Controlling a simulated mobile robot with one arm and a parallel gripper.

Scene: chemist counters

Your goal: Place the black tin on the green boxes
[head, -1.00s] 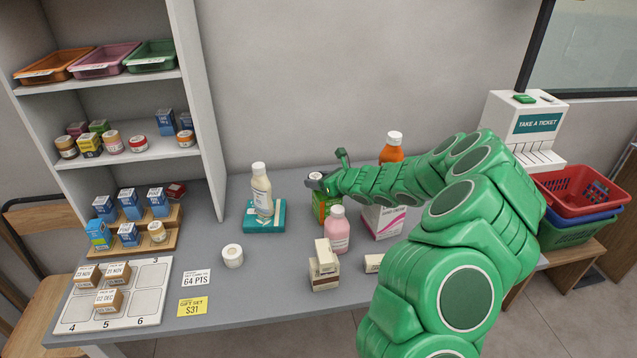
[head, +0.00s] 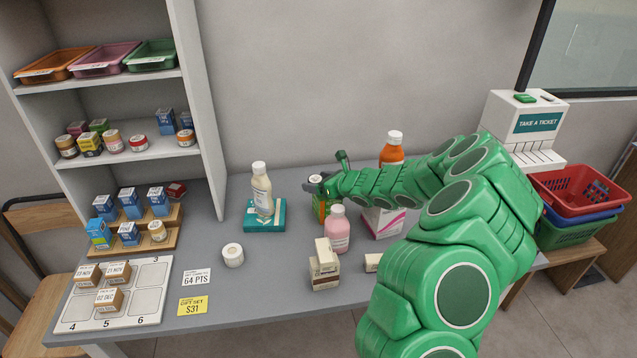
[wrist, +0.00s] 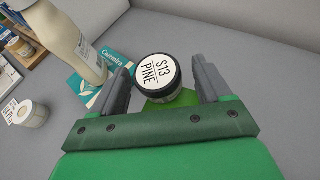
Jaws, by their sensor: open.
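The black tin (wrist: 158,76), with a white lid label reading "S13 PINE", lies between the two finger pads of my gripper (wrist: 160,84) in the wrist view. The fingers are open, with a gap visible on each side of the tin. A patch of green box (wrist: 184,99) shows directly beneath the tin. In the head view, the tin's pale top (head: 315,178) shows at my gripper (head: 318,187), above the green boxes (head: 321,210). The tin appears to rest on them; the contact is hidden by my gripper.
A cream bottle (head: 262,188) stands on a teal box (head: 265,216) to the left. A pink bottle (head: 336,230) stands in front, and an orange bottle (head: 392,150) and white-pink carton (head: 382,222) are at right. A white roll (head: 232,255) lies front left.

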